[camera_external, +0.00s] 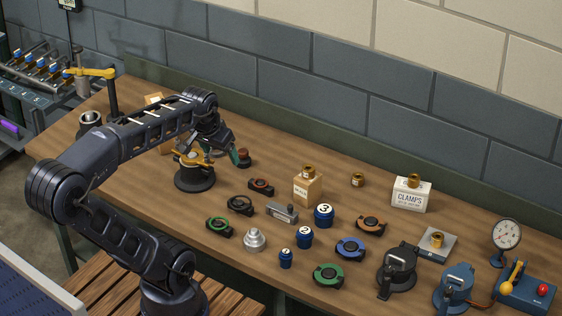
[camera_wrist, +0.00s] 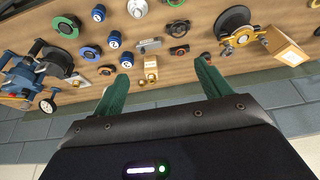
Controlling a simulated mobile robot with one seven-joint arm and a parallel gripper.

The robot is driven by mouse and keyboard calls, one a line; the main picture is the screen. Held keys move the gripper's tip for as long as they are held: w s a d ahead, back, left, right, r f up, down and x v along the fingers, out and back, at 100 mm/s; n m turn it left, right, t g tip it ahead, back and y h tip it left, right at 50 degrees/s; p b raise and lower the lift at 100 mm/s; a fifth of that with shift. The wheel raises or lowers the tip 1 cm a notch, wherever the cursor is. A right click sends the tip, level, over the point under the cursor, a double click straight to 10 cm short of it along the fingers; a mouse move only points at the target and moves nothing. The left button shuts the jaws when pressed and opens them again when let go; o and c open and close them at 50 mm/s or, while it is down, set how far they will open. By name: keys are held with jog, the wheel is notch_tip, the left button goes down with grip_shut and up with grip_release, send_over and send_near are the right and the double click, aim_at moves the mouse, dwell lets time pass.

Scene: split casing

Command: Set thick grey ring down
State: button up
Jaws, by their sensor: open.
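A short, thick grey ring-like part (camera_external: 89,118) with a dark bore stands at the far left end of the bench, beside a post with a yellow arm. I take it for the thick grey ring; I cannot pick it out surely in the wrist view. My gripper (camera_external: 240,157) is well to its right, above the bench near the back. In the wrist view, the green fingers of my gripper (camera_wrist: 165,68) are spread wide with nothing held between them. A black round base with brass-coloured parts (camera_external: 195,172) stands below my arm; it shows in the wrist view (camera_wrist: 238,30).
Green, orange and blue ring clamps, numbered blue weights (camera_external: 324,215) and a stepped silver piece (camera_external: 255,240) crowd the middle. A white clamps box (camera_external: 411,195), a gauge (camera_external: 506,235) and a lever box (camera_external: 526,292) stand right. The wall runs behind the bench.

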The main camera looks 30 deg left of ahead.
jog(key=shift+s+d+f, duration=0.2)
jog(key=shift+s, duration=0.45)
jog(key=shift+s+d+f, duration=0.15)
jog(key=shift+s+f, duration=0.05)
jog(key=shift+s, duration=0.4)
jog(key=shift+s+d+f, duration=0.2)
jog(key=shift+s, duration=0.45)
